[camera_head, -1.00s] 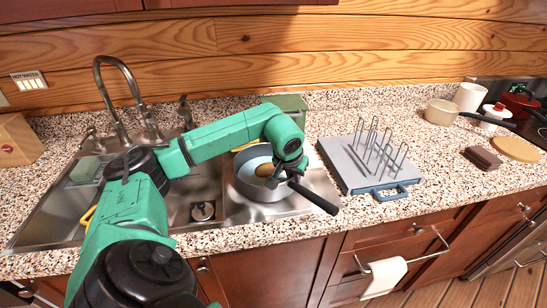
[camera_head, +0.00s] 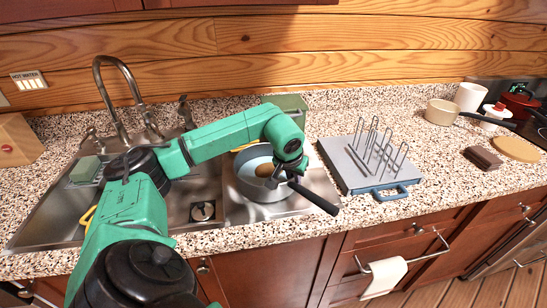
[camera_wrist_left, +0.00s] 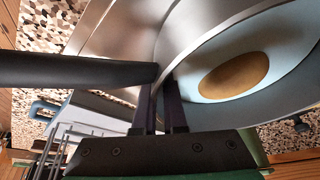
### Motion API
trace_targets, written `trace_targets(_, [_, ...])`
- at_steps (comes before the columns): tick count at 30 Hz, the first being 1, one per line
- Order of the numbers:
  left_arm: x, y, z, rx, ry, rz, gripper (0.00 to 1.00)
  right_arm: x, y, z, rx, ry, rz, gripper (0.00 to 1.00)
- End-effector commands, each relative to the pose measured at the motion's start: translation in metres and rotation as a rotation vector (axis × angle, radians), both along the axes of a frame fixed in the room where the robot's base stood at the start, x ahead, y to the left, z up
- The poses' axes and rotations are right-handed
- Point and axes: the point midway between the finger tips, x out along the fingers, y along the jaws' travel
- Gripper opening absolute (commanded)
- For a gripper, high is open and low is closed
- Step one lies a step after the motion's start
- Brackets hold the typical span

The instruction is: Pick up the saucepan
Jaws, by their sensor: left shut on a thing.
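A grey saucepan (camera_head: 258,193) with a pale blue inside and a black handle (camera_head: 315,198) sits in the right basin of the sink. A brown round thing (camera_head: 264,170) shows inside it. My left gripper (camera_head: 277,178) is at the pan's near right side, by the root of the handle. In the left wrist view, its two fingers (camera_wrist_left: 163,105) are shut on the wall of the saucepan (camera_wrist_left: 285,65), one on each side of the rim, beside the handle (camera_wrist_left: 75,70). My right gripper is not in view.
A grey rack board (camera_head: 348,172) with wire prongs and a blue handle lies right of the sink. A cream pan (camera_head: 440,113) with a dark handle stands farther right. The faucet (camera_head: 118,95) rises behind the left basin. A green container (camera_head: 289,104) stands behind the saucepan.

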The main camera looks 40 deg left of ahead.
Motion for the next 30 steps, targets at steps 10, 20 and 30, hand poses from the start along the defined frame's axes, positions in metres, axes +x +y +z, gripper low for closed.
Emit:
trace_targets(10, [0.001,-0.002,0.001,-0.005,-0.003,-0.001,0.0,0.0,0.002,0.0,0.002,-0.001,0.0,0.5])
trace_targets(20, [0.002,-0.001,0.041,-0.005,-0.011,0.0,0.0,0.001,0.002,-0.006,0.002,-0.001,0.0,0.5])
trace_targets(30, [0.001,-0.001,0.164,-0.004,-0.011,-0.002,0.0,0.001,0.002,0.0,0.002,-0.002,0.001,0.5])
